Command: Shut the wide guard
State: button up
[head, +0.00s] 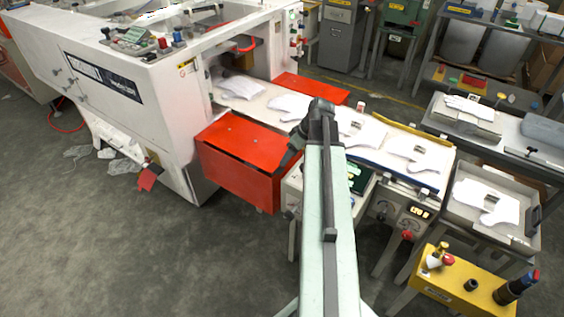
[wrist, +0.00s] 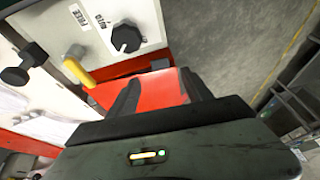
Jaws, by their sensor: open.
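A wide red guard (head: 240,160) sits at the near side of the white machine's outlet, with a flat top and a front face hanging down. A second, smaller red panel (head: 310,88) lies on the far side of the conveyor. I cannot tell from these views how far either one is open. My gripper (head: 287,160) is at the right end of the near red guard, partly hidden by my arm. In the wrist view my gripper (wrist: 165,88) has its dark fingers apart, with a red surface (wrist: 158,92) beyond and between them. Contact cannot be told.
The wrist view shows a black knob (wrist: 126,38) and a yellow handle (wrist: 78,70) on a pale panel. White gloves (head: 290,106) lie along the conveyor. The floor (head: 110,240) at left is mostly clear.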

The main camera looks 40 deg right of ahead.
aim_at(280, 170)
jog(key=b+x, duration=0.7)
jog(key=x, duration=0.1)
jog(key=shift+r, duration=0.15)
grip_shut()
dwell(1.1)
